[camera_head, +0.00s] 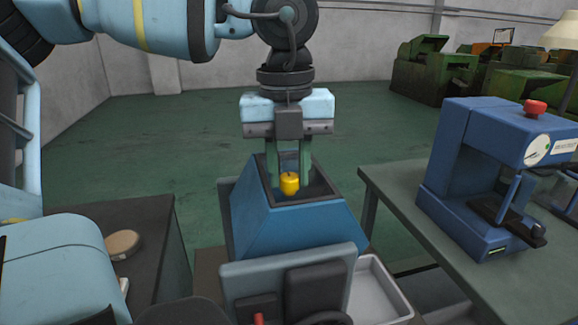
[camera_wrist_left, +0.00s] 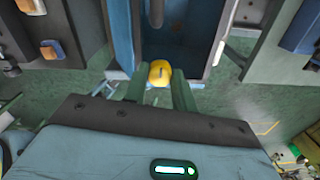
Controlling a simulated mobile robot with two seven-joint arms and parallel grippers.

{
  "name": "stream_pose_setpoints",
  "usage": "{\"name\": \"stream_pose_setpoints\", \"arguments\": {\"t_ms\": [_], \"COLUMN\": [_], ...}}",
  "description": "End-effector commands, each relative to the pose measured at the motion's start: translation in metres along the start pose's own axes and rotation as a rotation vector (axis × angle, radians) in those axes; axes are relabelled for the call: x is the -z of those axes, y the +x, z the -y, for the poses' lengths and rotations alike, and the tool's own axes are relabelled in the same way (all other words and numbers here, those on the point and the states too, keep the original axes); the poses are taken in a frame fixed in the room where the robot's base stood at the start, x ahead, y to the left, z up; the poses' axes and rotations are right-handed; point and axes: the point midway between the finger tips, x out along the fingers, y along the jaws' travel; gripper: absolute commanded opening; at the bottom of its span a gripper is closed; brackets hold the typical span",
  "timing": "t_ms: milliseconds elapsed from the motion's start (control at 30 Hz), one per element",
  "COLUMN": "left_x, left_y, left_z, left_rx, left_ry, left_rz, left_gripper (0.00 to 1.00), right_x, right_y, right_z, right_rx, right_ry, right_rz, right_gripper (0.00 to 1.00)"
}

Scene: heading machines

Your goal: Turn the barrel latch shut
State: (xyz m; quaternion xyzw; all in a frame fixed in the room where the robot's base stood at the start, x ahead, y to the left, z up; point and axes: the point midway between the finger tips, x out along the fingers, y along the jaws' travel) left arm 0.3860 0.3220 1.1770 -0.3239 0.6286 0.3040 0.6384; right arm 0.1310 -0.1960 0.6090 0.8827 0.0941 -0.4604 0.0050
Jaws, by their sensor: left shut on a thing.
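My left gripper (camera_head: 289,172) comes down from above, fingers pointing down, over the open top of a blue hopper-shaped machine body (camera_head: 295,230). It is shut on a small yellow rounded piece (camera_head: 289,184), which sits between the green fingertips. In the left wrist view the yellow piece (camera_wrist_left: 160,73) shows between the two fingers (camera_wrist_left: 159,88), in front of the blue walls. I cannot tell whether the piece is free or joined to the machine. No part can be told for certain as the barrel latch. My right gripper is not in view.
A grey panel (camera_head: 250,283) and a pale tray (camera_head: 380,290) are in front of the hopper. At right, a blue machine with a gauge (camera_head: 490,150) stands on a grey table (camera_head: 415,225). At left, a dark table (camera_head: 155,225) holds a round tan disc (camera_head: 122,244). Green floor lies behind.

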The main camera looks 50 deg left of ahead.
Motion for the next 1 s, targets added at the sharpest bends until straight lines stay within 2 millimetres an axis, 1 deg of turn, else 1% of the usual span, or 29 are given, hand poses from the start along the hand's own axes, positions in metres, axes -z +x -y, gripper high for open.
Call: {"name": "stream_pose_setpoints", "arguments": {"t_ms": [167, 367, 1000], "left_x": [0.000, 0.000, -0.001], "left_y": [0.001, 0.001, 0.000], "left_z": [0.000, 0.000, 0.001], "left_rx": [0.000, 0.000, 0.002], "left_ry": [0.062, 0.203, 0.806], "left_rz": [-0.003, -0.006, -0.027], "left_gripper": [0.04, 0.04, 0.04], "right_x": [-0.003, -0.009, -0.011], "right_y": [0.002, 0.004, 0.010], "right_z": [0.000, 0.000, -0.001], "right_rx": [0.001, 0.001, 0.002], "right_ry": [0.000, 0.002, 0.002], "right_rz": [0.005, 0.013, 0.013], "right_gripper": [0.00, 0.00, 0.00]}}
